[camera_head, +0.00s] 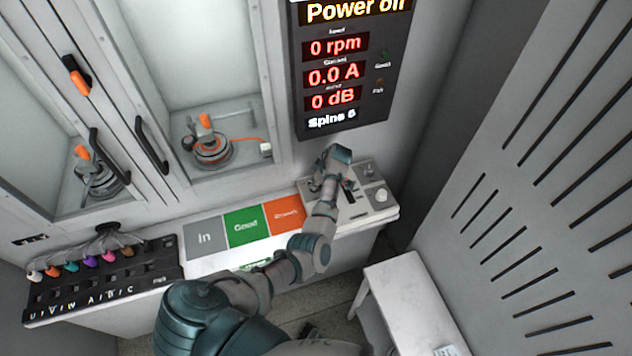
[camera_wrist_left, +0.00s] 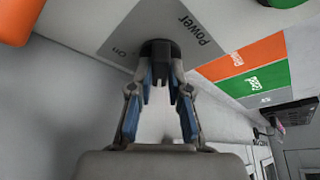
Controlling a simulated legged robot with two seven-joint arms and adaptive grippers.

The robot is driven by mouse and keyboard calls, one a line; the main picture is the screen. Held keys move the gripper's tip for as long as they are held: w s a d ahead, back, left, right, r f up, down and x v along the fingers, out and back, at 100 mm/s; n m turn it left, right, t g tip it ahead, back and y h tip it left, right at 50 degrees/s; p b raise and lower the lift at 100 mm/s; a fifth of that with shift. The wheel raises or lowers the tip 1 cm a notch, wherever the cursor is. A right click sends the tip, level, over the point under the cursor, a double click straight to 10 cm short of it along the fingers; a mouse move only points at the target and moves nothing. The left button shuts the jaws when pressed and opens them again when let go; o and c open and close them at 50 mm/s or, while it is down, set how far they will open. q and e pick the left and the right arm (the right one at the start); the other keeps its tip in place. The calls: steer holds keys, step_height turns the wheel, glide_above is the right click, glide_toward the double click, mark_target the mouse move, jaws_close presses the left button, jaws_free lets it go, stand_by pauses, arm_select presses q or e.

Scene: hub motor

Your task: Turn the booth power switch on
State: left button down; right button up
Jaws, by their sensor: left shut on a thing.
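The power switch (camera_wrist_left: 160,48) is a dark knob on a grey plate marked "Power" and "On" in the left wrist view. My left gripper (camera_wrist_left: 161,76) is shut on the switch, with its blue-padded fingers on either side of it. In the head view my left arm reaches over the control panel (camera_head: 376,207), and the hand covers the switch there. The display (camera_head: 350,70) above reads "Power off", 0 rpm, 0.0 A and 0 dB. My right gripper is not in view.
Grey, green and orange pads (camera_head: 246,229) lie left of the panel. A rack of coloured connectors (camera_head: 100,275) stands at the far left. Hub motors sit behind clear doors with black handles (camera_head: 150,145). A white side table (camera_head: 405,300) stands at lower right.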

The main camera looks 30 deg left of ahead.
arm_select(q)
steer(key=m+t+p, duration=0.1)
steer(key=m+p, duration=0.2)
steer(key=p, duration=0.1)
steer(key=m+t+h+p, duration=0.1)
steer(key=m+p, duration=0.2)
steer(key=p, duration=0.1)
steer(key=m+t+p, duration=0.1)
steer(key=m+p, duration=0.3)
steer(key=shift+s+a+r+t, duration=0.1)
steer(key=shift+s+r+t, duration=0.05)
steer(key=shift+r+t, duration=0.15)
steer(key=shift+m+h+p, duration=0.4)
steer(key=shift+m+p, duration=0.4)
steer(key=shift+m, duration=0.1)
steer(key=shift+a+f+m+t+h+p, duration=0.15)
steer(key=shift+m+t+h+p, duration=0.25)
steer(key=shift+m, duration=0.5)
steer(key=shift+m+h, duration=0.7)
steer(key=shift+m, duration=1.2)
steer(key=c, duration=1.1)
jaws_free()
steer(key=shift+f, duration=0.1)
